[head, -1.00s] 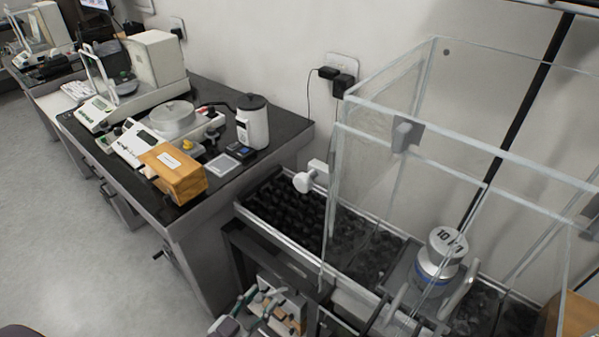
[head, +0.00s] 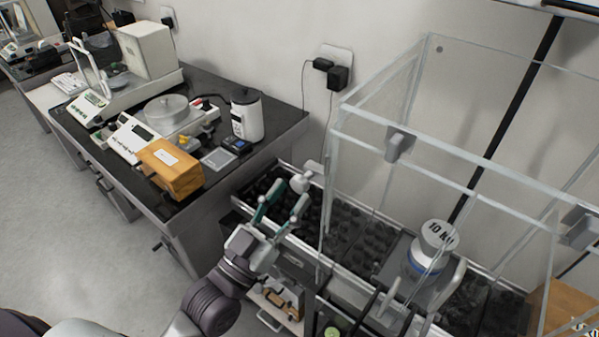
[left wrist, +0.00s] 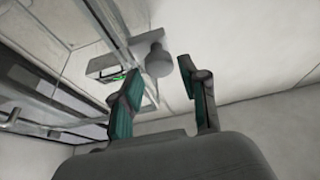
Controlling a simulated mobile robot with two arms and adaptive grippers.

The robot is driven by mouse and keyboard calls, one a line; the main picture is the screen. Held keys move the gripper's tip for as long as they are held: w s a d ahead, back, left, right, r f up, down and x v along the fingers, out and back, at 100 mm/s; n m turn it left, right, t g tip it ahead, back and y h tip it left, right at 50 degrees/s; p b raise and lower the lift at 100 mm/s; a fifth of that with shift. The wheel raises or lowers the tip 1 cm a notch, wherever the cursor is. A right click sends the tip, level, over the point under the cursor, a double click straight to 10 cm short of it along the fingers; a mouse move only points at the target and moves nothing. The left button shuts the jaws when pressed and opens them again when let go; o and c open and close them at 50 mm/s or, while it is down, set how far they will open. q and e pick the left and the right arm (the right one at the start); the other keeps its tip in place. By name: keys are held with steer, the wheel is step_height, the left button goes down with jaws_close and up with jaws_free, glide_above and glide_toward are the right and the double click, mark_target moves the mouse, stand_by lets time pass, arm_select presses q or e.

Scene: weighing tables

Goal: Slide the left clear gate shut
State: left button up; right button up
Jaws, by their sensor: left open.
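A clear-walled weighing box (head: 455,158) stands at the right in the head view. A pale round knob (head: 300,183) on a short bracket sticks out at its left side; it also shows in the left wrist view (left wrist: 158,62). The left clear gate is see-through, and its edges are hard to tell from the box walls. My left gripper (head: 288,198) is open, with its fingers pointing up at the knob. In the wrist view the knob appears between the two fingertips (left wrist: 160,70), with no clear contact. My right gripper is not in view.
A 10 kg weight (head: 435,247) stands inside the box. A dark bench (head: 235,172) to the left holds a wooden box (head: 171,170), a white canister (head: 248,116) and balances. Black pebble-like filling (head: 262,205) lies under the knob. Grey floor is free at left.

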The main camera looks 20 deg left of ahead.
mark_target(297, 187)
arm_select(q)
steer(key=shift+p+x, duration=0.4)
steer(key=shift+x, duration=1.5)
jaws_close()
